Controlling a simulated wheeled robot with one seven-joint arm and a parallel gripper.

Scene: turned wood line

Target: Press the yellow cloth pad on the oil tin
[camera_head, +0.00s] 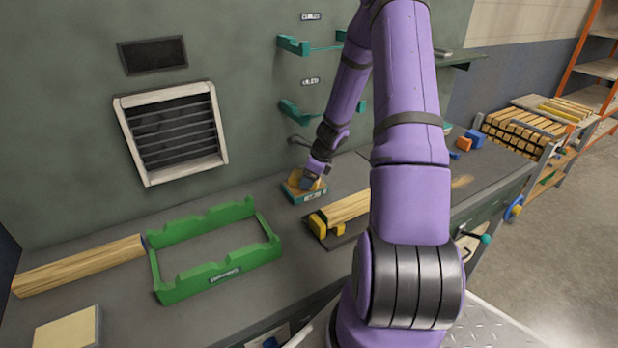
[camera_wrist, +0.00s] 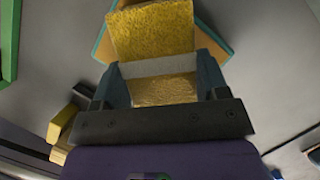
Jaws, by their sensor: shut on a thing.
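The oil tin (camera_head: 308,196) is a low, square teal tray on the bench by the wall. In the wrist view its brown inside and teal rim (camera_wrist: 219,45) show behind the pad. My gripper (camera_head: 312,182) is over the tin and points down. In the wrist view my gripper (camera_wrist: 160,70) is shut on the yellow cloth pad (camera_wrist: 150,32), with a pale band between the fingers. The pad is over the tin; I cannot tell whether it touches the tin's floor. My fingers hide part of the tin.
A green cradle (camera_head: 215,272) stands to the left, beside a long wooden bar (camera_head: 80,266). A wooden piece with yellow clamps (camera_head: 318,225) lies just right of the tin. Teal wall brackets (camera_head: 293,45) hang above. Bare bench lies in front of the tin.

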